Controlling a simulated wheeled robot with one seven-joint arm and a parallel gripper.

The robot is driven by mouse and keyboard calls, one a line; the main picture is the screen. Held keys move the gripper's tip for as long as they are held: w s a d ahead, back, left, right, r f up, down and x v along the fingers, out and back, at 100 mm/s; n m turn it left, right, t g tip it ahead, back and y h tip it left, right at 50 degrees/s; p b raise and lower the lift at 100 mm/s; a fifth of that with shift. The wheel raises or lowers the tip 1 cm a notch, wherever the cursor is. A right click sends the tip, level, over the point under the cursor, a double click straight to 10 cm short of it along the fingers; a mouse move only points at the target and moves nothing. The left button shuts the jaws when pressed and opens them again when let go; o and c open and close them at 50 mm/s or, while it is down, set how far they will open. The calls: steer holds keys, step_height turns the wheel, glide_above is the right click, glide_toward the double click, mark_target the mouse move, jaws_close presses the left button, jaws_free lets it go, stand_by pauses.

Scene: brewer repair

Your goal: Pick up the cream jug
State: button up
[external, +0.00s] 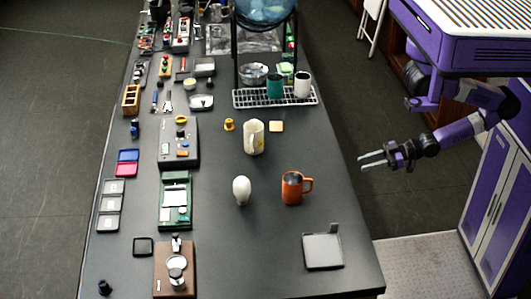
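A cream jug (256,143) with a handle stands upright near the middle of the dark table (330,210). My gripper (367,161) is off the table's right edge, to the right of the jug and apart from it. Its two fingers point left with a gap between them, and nothing shows between them.
An orange mug (291,189) and a white bulb-shaped object (241,190) stand in front of the jug. A wire rack (250,98) with a green cup (274,87) and a white cup (302,85) is behind it. A small yellow piece (229,125) lies beside it. The table right of the jug is clear.

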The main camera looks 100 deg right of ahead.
stand_by(0.4)
steer(key=c, duration=0.4)
steer(key=shift+o, duration=0.2)
